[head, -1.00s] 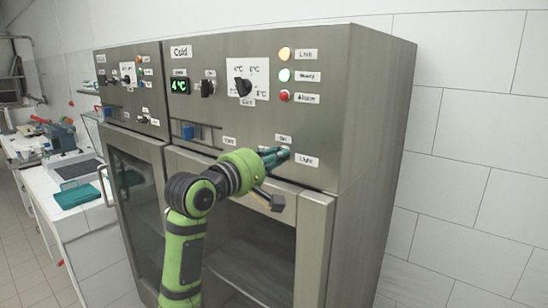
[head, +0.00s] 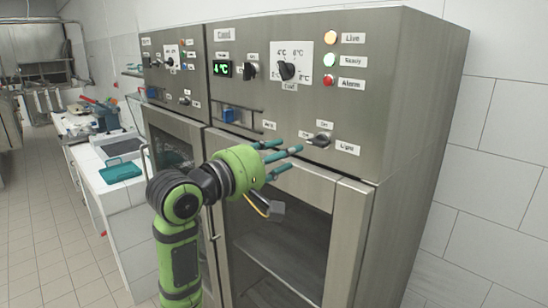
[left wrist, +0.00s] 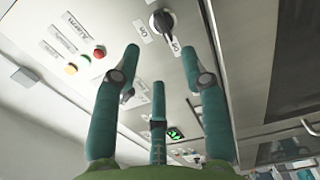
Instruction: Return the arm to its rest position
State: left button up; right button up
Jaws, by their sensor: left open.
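My left gripper (head: 283,156) is open and empty in front of the upper panel of the steel cabinet (head: 420,100). Its teal fingers are spread, to the left of the dark light switch (head: 319,140) beside the "Light" label, with a visible gap to it. In the left wrist view, the open fingers (left wrist: 160,70) point toward the panel, and a dark knob (left wrist: 162,21) shows between and beyond the fingertips. The green arm comes up from below, in front of the lower doors. My right gripper is not in view.
The panel carries a large dial (head: 287,70), a green display (head: 222,69) and several lamps. A glass-fronted door (head: 275,235) lies below. A white counter (head: 125,200) with a teal tray (head: 121,172) stands at left. The tiled floor (head: 60,230) there is clear.

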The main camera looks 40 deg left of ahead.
pick_arm(q)
jog(key=shift+s, duration=1.05)
